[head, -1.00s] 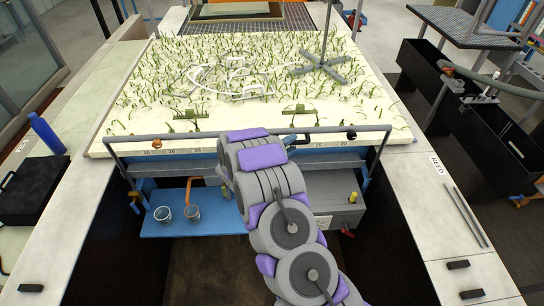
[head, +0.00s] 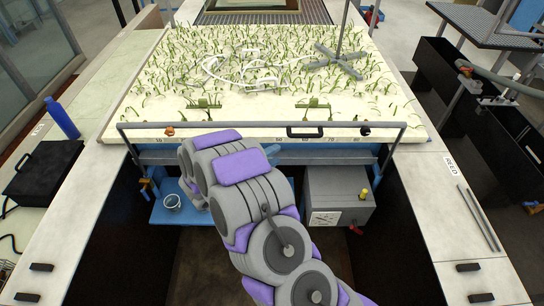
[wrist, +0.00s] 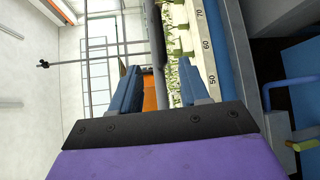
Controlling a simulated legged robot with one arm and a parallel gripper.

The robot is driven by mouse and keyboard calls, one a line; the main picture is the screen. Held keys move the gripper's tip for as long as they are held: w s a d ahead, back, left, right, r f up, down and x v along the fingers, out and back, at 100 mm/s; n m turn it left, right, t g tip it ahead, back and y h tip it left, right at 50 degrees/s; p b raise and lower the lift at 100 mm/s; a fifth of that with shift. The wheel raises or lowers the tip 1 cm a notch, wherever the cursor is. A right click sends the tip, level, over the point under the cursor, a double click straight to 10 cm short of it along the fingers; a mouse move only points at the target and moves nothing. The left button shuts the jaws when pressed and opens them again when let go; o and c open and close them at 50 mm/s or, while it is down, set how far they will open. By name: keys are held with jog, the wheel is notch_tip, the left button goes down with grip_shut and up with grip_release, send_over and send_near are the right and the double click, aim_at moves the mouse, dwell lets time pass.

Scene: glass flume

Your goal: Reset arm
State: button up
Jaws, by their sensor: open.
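My arm, grey with purple pads, rises from the bottom of the head view and reaches toward the front of the planted bed (head: 130,106). My gripper's jaws are hidden behind the arm in the head view. In the wrist view my gripper (wrist: 160,85) shows two blue fingers set apart, with nothing held between them. I cannot tell whether anything touches the rail.
White counters flank me, with a blue bottle (head: 62,118) and black case (head: 40,168) at left and rods (head: 478,218) at right.

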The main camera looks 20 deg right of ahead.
dwell(0.4)
jog(key=w+a+r+m+t+y+b, duration=0.25)
jog(key=w+a+y+b, duration=0.35)
jog(key=a+y, duration=0.45)
jog(key=s+a+r+g+y+b, duration=0.2)
jog(key=s+a+r+y+b, duration=0.1)
jog(key=s+a+y, duration=0.45)
jog(key=s+d+f+m+g+h+b, duration=0.1)
jog(key=s+d+g+b, duration=0.1)
jog(key=s, duration=1.1)
jog(key=s+d+f+m+g+h+b, duration=0.1)
jog(key=s+d+g, duration=0.3)
jog(key=s, duration=1)
jog(key=s+d+f+m+g+h+b, duration=0.1)
jog(key=s+d+f+m+g+b, duration=0.1)
jog(key=s+d, duration=0.6)
jog(key=s+g+b, duration=0.1)
jog(key=s+g, duration=0.1)
jog(key=s, duration=0.3)
jog(key=shift+s+f+m+h+b, duration=0.25)
jog(key=shift+m+h+b, duration=0.05)
jog(key=shift+m+b, duration=0.05)
jog(key=shift+a, duration=0.1)
